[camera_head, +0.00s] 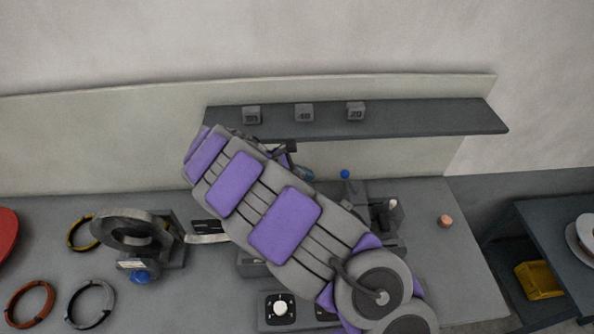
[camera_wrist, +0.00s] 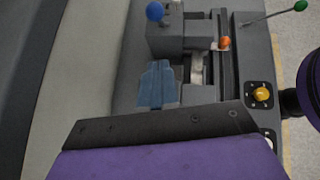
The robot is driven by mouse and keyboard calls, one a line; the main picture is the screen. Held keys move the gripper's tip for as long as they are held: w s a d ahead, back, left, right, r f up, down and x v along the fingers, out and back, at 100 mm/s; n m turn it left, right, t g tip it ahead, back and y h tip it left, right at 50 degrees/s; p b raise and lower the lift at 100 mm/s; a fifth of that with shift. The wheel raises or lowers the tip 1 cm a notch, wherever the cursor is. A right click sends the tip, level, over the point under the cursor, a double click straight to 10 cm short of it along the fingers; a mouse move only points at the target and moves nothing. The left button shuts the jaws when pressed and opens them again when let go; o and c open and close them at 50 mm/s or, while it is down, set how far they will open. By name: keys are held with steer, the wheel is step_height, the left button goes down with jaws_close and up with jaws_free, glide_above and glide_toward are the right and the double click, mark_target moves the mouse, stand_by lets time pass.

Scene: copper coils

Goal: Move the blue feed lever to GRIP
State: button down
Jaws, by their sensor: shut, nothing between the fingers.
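A blue ball knob (camera_head: 345,174), which looks like the feed lever's end, stands on the grey machine behind my arm in the head view. A blue ball (camera_wrist: 155,11) also shows at the top edge of the wrist view. My gripper's blue-grey fingers (camera_wrist: 157,85) are together and empty in the wrist view, apart from the ball and below it in the picture. In the head view my gripper (camera_head: 303,173) is partly hidden by my purple-padded arm, left of the knob. No GRIP marking is readable, and most of the lever is hidden.
A shelf (camera_head: 400,125) with several numbered blocks hangs above the bench. A coil stand (camera_head: 170,240) with another blue knob (camera_head: 140,277) is at left, near loose rings. In the wrist view, an orange knob (camera_wrist: 224,42) and a green-tipped lever (camera_wrist: 300,6) lie right of the fingers.

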steer(key=x, duration=0.5)
steer(key=shift+d, duration=0.15)
steer(key=shift+w+d+r, duration=0.2)
steer(key=shift+d+r, duration=0.05)
steer(key=shift+d, duration=0.6)
steer(key=shift+w+d+r, duration=0.15)
steer(key=shift+d+r, duration=0.05)
steer(key=shift+d, duration=0.7)
steer(key=shift+p, duration=0.3)
steer(key=shift+d+r+y+p, duration=0.35)
steer(key=shift+r+y+p, duration=0.05)
steer(key=shift+p, duration=0.25)
